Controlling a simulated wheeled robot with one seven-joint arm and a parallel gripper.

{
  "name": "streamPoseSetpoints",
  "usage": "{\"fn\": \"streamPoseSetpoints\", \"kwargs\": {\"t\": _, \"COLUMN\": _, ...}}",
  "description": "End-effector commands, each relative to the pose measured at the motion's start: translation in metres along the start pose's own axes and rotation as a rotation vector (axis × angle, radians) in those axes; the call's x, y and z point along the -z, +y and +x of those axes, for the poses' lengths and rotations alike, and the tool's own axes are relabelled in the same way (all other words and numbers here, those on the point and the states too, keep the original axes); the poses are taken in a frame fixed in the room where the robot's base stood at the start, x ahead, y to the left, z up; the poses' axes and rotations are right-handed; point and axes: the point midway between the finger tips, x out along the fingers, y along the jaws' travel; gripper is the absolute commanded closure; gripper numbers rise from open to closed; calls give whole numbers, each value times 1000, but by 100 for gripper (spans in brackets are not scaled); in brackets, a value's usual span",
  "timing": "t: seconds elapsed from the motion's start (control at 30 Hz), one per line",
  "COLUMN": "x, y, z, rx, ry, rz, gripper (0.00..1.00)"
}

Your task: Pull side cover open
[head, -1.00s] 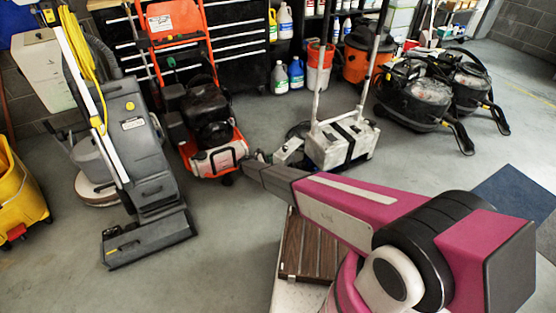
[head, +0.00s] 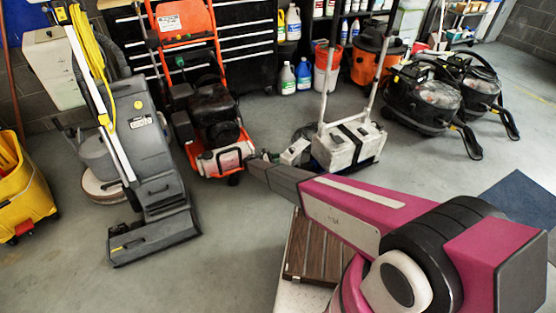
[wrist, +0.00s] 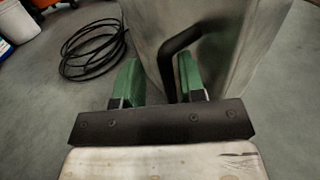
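The side cover (wrist: 225,55) is a worn grey metal panel in the wrist view, with a curved black bar handle (wrist: 172,62) on it. My gripper (wrist: 158,75) has two green fingers, spread apart. The handle's lower part shows between the fingers, closer to the right one; I cannot tell whether they touch. In the head view my magenta arm (head: 375,215) reaches toward a small grey-white machine (head: 347,147) with an upright handle. The cover's handle and my fingertips cannot be made out there.
A coiled black hose or cable (wrist: 92,48) lies on the floor left of the cover. An orange machine (head: 212,120), a grey floor scrubber (head: 150,150) and black vacuums (head: 425,95) stand around. Floor is open at front left and right.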

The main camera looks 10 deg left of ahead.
Motion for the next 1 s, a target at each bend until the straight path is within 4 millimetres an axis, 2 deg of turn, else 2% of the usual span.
{"fn": "streamPoseSetpoints", "kwargs": {"t": 0.17, "x": -18, "y": -1, "z": 0, "rx": 0, "ry": -1, "rz": 1, "gripper": 63}}
{"fn": "streamPoseSetpoints", "kwargs": {"t": 0.3, "x": -52, "y": -2, "z": 1, "rx": 2, "ry": -8, "rz": 3, "gripper": 63}}
{"fn": "streamPoseSetpoints", "kwargs": {"t": 0.5, "x": -76, "y": -26, "z": -34, "rx": -2, "ry": -7, "rz": 2, "gripper": 63}}
{"fn": "streamPoseSetpoints", "kwargs": {"t": 0.7, "x": -92, "y": -44, "z": -64, "rx": -1, "ry": -3, "rz": 1, "gripper": 63}}
{"fn": "streamPoseSetpoints", "kwargs": {"t": 1.0, "x": -108, "y": -60, "z": -94, "rx": 0, "ry": -2, "rz": 0, "gripper": 63}}
